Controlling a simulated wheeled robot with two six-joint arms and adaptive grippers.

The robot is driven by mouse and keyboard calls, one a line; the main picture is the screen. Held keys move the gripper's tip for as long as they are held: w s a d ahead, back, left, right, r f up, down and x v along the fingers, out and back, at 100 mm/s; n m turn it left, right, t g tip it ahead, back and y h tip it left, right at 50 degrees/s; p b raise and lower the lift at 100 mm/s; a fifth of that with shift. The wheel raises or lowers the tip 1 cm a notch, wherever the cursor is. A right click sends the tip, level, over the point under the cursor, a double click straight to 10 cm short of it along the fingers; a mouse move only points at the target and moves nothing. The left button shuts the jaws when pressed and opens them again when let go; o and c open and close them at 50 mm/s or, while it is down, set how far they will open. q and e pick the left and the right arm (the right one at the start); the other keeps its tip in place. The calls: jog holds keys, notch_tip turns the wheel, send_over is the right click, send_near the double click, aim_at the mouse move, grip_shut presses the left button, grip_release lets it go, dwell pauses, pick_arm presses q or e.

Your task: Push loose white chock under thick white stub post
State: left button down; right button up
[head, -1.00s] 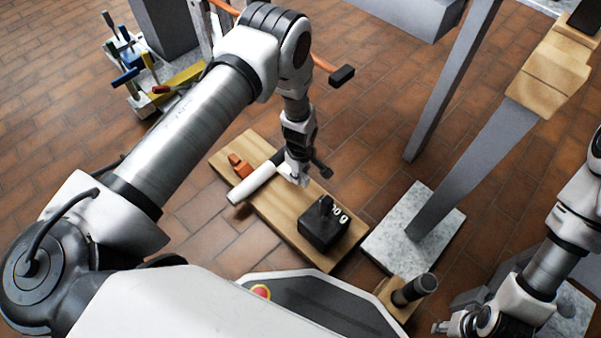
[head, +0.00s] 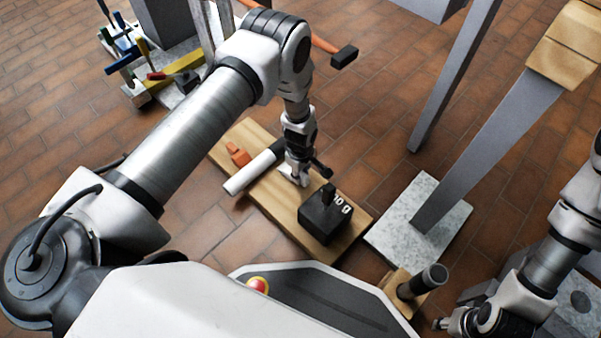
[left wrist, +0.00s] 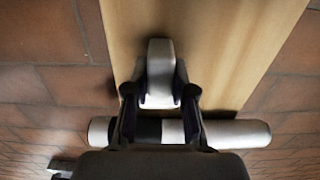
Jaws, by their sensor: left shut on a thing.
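My left gripper (head: 296,176) points down over a wooden board (head: 265,200). It is shut on a small white block, seemingly the chock (left wrist: 158,75), which sticks out past its fingertips in the left wrist view. A thick white cylinder, seemingly the stub post (head: 248,174), lies beside the gripper with a dark stretch along it; it also crosses behind the fingers in the left wrist view (left wrist: 238,134). Whether the chock touches the post or board cannot be told. My right gripper (head: 441,323) is at the lower right, small and partly cut off, its jaws unclear.
A black weight (head: 325,218) stands on the board near the left gripper. An orange piece (head: 237,154) sits at the board's far end. A slanted grey post rises from a speckled plate (head: 400,225) at right. Clamps (head: 125,50) stand at the back left. Tiled floor surrounds the board.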

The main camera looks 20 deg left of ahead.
pick_arm(q)
jog(key=shift+w+a, duration=0.2)
jog(key=shift+a, duration=0.4)
jog(key=shift+w+a, duration=0.2)
jog(key=shift+a, duration=0.4)
dwell(0.5)
jog(key=c, duration=0.9)
grip_release()
jog(key=shift+r, duration=0.1)
notch_tip(320, 180, up, 12)
